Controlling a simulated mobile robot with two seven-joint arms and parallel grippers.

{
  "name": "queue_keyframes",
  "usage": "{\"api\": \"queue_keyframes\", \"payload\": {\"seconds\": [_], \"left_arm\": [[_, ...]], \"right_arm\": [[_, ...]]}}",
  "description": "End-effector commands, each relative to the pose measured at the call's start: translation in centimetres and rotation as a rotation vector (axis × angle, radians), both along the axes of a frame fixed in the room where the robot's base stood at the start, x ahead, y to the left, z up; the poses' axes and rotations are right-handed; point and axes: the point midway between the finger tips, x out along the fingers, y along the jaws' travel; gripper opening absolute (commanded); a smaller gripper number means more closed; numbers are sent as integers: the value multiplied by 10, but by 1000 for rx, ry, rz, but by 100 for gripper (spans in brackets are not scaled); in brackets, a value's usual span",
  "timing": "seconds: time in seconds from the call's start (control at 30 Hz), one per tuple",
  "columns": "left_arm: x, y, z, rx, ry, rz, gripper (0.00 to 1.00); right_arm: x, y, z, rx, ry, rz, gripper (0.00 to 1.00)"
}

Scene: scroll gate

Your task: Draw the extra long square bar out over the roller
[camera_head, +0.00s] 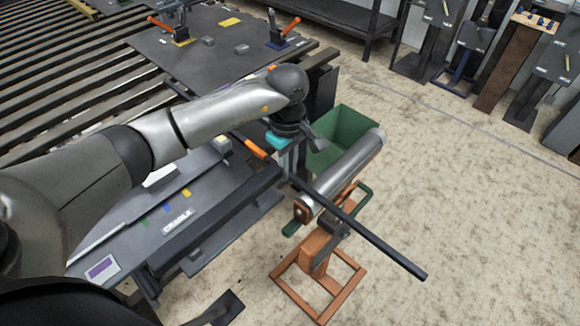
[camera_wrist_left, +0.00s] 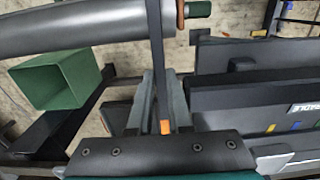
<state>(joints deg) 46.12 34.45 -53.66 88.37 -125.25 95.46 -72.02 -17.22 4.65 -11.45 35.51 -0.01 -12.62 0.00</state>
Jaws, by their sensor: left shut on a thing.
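The long dark square bar (camera_head: 375,240) runs slantwise from an orange-marked end near the work table, across the roller, to a free end above the floor at lower right. The silver roller (camera_head: 352,165) sits on an orange stand (camera_head: 318,252) with green handles. My left gripper (camera_head: 291,168) is shut on the bar near its orange end, between table and roller; my arm partly hides the grip. In the left wrist view the bar (camera_wrist_left: 157,50) passes between the fingers (camera_wrist_left: 162,95) and crosses the roller (camera_wrist_left: 80,27). My right gripper is not in view.
A green bin (camera_head: 350,128) stands behind the roller; it also shows in the left wrist view (camera_wrist_left: 55,82). The dark work table (camera_head: 215,205) lies left of the gripper. Another table (camera_head: 225,55) with orange-handled clamps stands behind.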

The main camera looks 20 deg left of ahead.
Motion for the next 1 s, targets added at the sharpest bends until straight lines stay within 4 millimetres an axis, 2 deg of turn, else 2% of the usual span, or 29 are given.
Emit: {"api": "queue_keyframes", "payload": {"seconds": [0.47, 0.5, 0.8, 1.0], "left_arm": [[0, 0, 1, -4, 1, 6, 0], [0, 0, 1, -4, 1, 6, 18], [0, 1, 0, -1, 0, 6, 52], [0, 1, 0, 0, 1, 7, 52]], "right_arm": [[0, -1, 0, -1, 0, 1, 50], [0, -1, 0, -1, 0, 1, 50], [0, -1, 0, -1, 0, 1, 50], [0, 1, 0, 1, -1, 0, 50]]}}
